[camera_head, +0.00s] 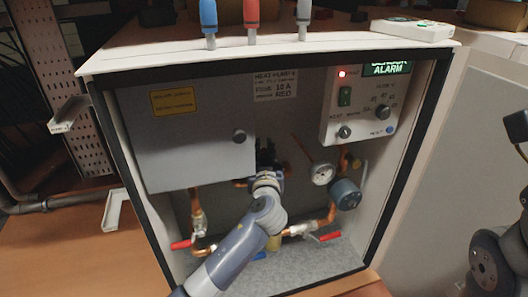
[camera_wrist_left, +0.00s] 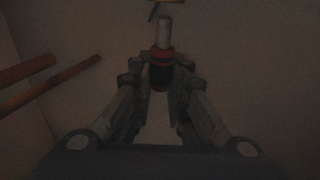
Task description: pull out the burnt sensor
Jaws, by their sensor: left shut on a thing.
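In the head view the gripper and arm hide the sensor. Part of my right arm shows at the right edge; its fingers cannot be made out.
The alarm panel (camera_head: 366,105) has a lit red lamp. Copper pipes with red-handled valves (camera_head: 182,244), a gauge (camera_head: 322,174) and cabinet walls surround my left arm.

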